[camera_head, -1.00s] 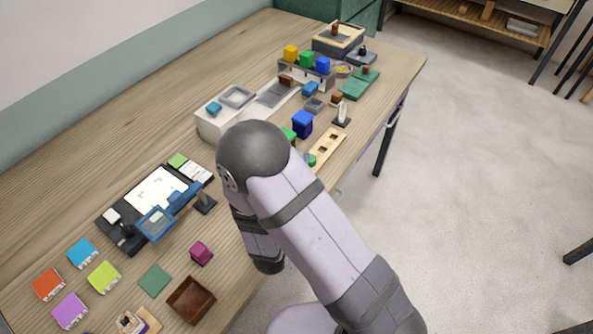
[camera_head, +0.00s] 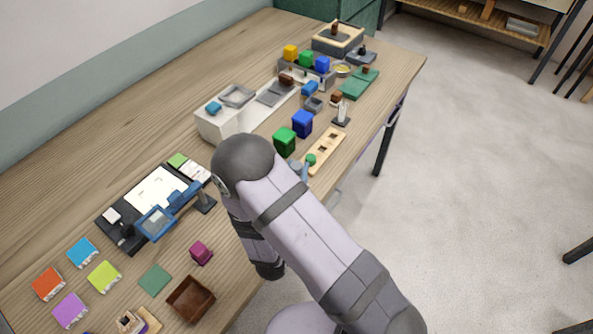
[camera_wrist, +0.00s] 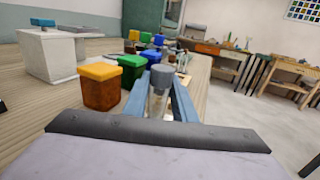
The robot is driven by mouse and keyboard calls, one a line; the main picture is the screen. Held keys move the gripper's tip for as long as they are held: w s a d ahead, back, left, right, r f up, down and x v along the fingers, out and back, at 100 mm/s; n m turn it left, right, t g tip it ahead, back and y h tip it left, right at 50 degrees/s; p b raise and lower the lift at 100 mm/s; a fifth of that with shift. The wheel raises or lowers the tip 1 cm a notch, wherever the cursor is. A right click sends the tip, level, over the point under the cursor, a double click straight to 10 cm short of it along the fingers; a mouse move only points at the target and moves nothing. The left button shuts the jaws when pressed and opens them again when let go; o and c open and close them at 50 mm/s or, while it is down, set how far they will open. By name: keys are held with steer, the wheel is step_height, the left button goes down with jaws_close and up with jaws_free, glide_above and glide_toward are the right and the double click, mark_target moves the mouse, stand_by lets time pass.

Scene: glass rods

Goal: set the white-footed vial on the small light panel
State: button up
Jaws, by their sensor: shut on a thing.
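My gripper (camera_wrist: 161,92) is shut on a clear vial (camera_wrist: 158,103) with a grey cap, held upright between blue-grey fingers in the wrist view. The vial's foot is hidden, so I cannot see its colour. In the head view my gripper's fingers show only partly beside my arm, near the wooden rack (camera_head: 332,143). A bright white panel (camera_head: 155,190) lies on a black board at the left, with a smaller white panel (camera_head: 195,173) at its upper right. I cannot tell for sure which is the small light panel.
A green bin (camera_head: 284,141) and a blue bin (camera_head: 302,122) stand beside the rack; an orange-lidded amber bin (camera_wrist: 100,87) is close left in the wrist view. A blue-framed magnifier (camera_head: 157,223) overhangs the black board. A brown box (camera_head: 191,299) stands near the front edge.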

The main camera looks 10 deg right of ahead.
steer(key=o, duration=1)
steer(key=shift+f, duration=0.1)
steer(key=shift+o, duration=0.2)
steer(key=shift+s+r, duration=0.1)
steer(key=shift+r, duration=0.1)
